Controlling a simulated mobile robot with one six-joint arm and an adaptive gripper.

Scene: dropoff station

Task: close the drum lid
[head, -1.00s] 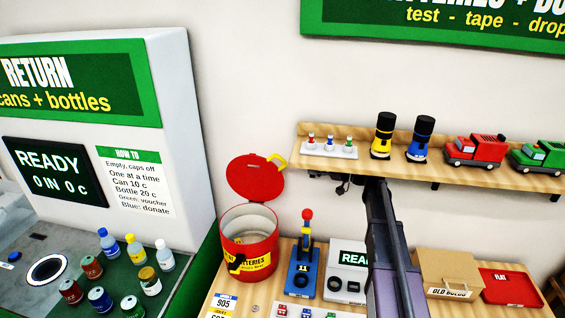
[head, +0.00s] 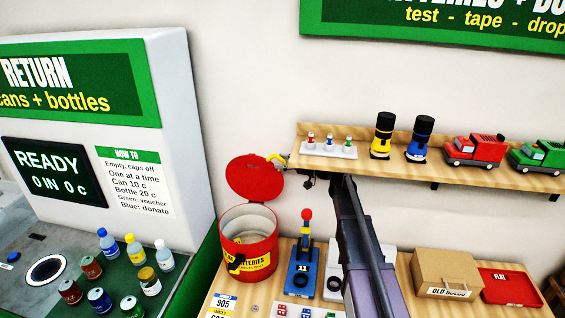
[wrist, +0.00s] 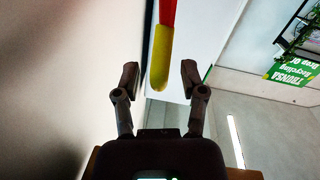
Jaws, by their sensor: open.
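The red battery drum (head: 249,240) stands on the wooden counter with its round red lid (head: 254,178) raised open, tilted back near the wall. A yellow tab handle (head: 275,158) sticks out from the lid's upper right edge. In the wrist view the yellow handle (wrist: 161,60) points down between my fingertips, with a strip of the red lid (wrist: 168,12) above it. My gripper (wrist: 160,75) is open, one finger on each side of the handle, with gaps visible on both sides. In the head view my gripper is small and partly hidden beside the handle, by the shelf's left end.
A blue device with a red-knobbed lever (head: 305,245) stands right of the drum. The return machine (head: 180,120) is at left. The drum mouth is clear.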

